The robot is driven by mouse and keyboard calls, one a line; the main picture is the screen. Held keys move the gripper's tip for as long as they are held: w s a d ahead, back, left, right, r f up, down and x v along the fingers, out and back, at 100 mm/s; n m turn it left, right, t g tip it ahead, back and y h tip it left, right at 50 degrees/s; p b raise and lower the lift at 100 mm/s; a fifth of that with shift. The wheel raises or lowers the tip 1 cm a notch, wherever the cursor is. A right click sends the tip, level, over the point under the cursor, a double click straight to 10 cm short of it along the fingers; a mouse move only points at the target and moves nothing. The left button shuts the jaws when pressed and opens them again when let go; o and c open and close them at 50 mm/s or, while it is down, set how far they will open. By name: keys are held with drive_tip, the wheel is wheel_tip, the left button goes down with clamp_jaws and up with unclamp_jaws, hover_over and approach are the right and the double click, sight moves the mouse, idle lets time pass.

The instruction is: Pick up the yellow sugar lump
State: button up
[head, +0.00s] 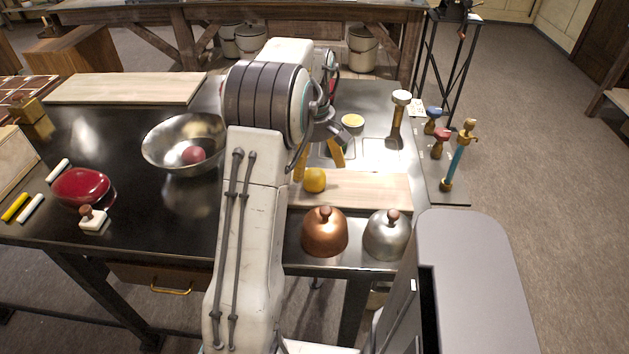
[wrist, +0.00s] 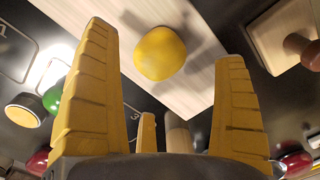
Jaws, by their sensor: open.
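The yellow sugar lump (head: 315,180) is a rounded block on the pale wooden board (head: 378,189). In the wrist view the lump (wrist: 160,53) shows whole, beyond and between my fingers, resting on the pale board. My gripper (head: 319,161) is open, with yellow ridged fingers pointing down near the lump on its far side in the head view. Nothing is between the fingers' pads that I can see held. My own arm covers the left part of the board in the head view.
A copper dome (head: 325,232) and a steel dome (head: 387,235) stand in front of the board. A wooden-handled tool (head: 398,120) stands upright behind it at the right. A steel bowl (head: 167,145) with a red ball and a red dish (head: 82,187) are at left.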

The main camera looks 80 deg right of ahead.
sight(315, 172)
drive_tip(key=shift+s+a+f+p, duration=0.1)
drive_tip(key=shift+a+f+p, duration=0.05)
drive_tip(key=shift+f+p, duration=2.5)
drive_tip(key=shift+p, duration=0.05)
drive_tip(key=shift+c, duration=0.4)
drive_tip(key=c, duration=1.3)
drive_tip(key=shift+r+b, duration=0.15)
drive_tip(key=shift+b, duration=0.15)
